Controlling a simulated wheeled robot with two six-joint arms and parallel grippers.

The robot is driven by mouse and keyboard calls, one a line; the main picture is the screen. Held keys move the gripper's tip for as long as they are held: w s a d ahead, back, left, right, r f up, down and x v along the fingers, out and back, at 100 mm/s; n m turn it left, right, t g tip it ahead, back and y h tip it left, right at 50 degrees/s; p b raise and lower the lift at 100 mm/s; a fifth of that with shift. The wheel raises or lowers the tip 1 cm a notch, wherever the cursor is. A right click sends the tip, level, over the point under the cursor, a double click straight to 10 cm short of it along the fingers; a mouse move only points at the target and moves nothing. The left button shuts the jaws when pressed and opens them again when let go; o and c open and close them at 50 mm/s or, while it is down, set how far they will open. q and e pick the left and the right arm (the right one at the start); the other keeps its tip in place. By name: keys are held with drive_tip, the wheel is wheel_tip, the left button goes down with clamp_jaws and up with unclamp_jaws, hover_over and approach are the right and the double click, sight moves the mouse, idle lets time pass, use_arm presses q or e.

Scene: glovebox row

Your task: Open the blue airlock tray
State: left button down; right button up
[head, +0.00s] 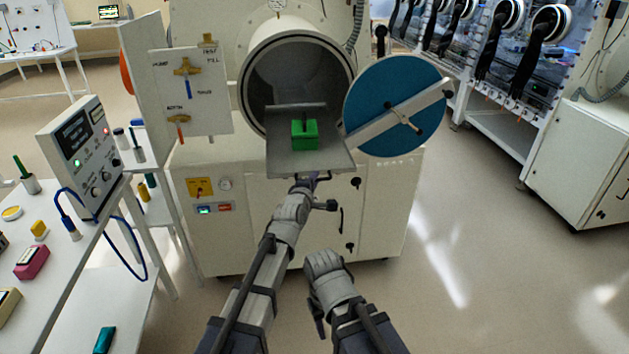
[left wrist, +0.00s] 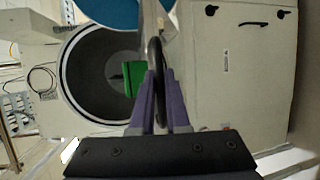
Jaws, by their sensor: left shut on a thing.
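The airlock tray (head: 290,165) is a grey plate sticking out of the round airlock mouth (head: 262,85). The round blue door (head: 385,85) stands swung open to the right. A green block-like item (head: 304,141) sits on the tray; it also shows in the left wrist view (left wrist: 132,75). My left gripper (head: 311,178) is at the tray's front edge. In the left wrist view its purple fingers (left wrist: 160,85) are shut on the dark tray handle (left wrist: 154,55). My right arm is folded low, and its fingertips cannot be made out.
A panel with yellow valve handles (head: 187,70) stands left of the airlock. A white bench (head: 65,265) with a control box (head: 85,150) and small items is at the left. The floor (head: 470,260) to the right is clear, up to another white cabinet (head: 580,155).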

use_arm(q)
drive_tip(key=shift+s+f, duration=0.1)
drive_tip(key=shift+s, duration=0.1)
drive_tip(key=c, duration=0.9)
unclamp_jaws()
drive_tip(key=shift+s, duration=0.1)
drive_tip(key=p+v, duration=0.1)
drive_tip(key=v, duration=0.6)
drive_tip(key=shift+s+a, duration=0.15)
drive_tip(key=shift+s, duration=0.1)
